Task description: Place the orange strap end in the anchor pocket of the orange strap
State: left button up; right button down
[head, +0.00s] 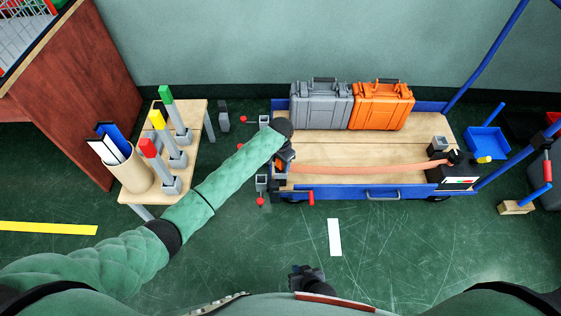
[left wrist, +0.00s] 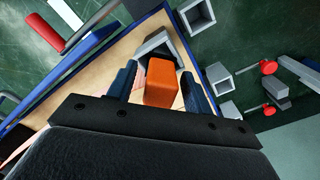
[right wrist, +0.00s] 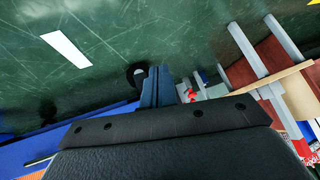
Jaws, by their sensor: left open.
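The orange strap (head: 370,168) lies across the wooden deck of the blue cart, from a black unit at the right to the deck's left end. Its orange block-shaped end (left wrist: 162,84) shows in the left wrist view, between the fingers of my left gripper (left wrist: 160,88). The fingers are open, with gaps on both sides of the block. A grey pocket (left wrist: 158,42) is right at the block's far end; I cannot tell how deep the block sits in it. In the head view my left gripper (head: 285,160) hides this spot. My right gripper (right wrist: 158,90) is shut and empty, low over the floor.
A grey case (head: 320,105) and an orange case (head: 382,106) stand at the deck's back. Other grey sockets (left wrist: 217,75) and red-knobbed parts (left wrist: 269,66) sit off the cart's left edge. A bench (head: 200,135) with coloured posts stands left.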

pick_arm(q)
jog(key=shift+r, duration=0.45)
notch_tip(320, 180, up, 6)
jog(key=shift+p, duration=0.45)
notch_tip(320, 180, up, 4)
jog(key=shift+f, duration=0.1)
jog(key=shift+r, duration=0.65)
jog(key=s+d+f+n+t+h, duration=0.1)
jog(key=s+d+f+t+h, duration=0.15)
jog(key=s, duration=0.45)
jog(key=s+d+f+n+t+h, duration=0.1)
jog(key=s+d+f+t+h, duration=0.15)
jog(key=s, duration=0.35)
jog(key=s+a+f+n, duration=0.1)
jog(key=s+a+f, duration=0.2)
jog(key=s+f, duration=0.2)
jog(key=s+a+f+n+t, duration=0.1)
jog(key=s+a+f, duration=0.3)
jog(key=s, duration=0.7)
jog(key=s+a+f+n+t+y, duration=0.1)
jog(key=s+a+f+n, duration=0.2)
jog(key=s+f, duration=0.4)
jog(key=shift+s+a, duration=0.4)
jog(key=shift+s, duration=0.45)
pick_arm(e)
jog(key=shift+w+r, duration=0.7)
jog(key=shift+r, duration=0.3)
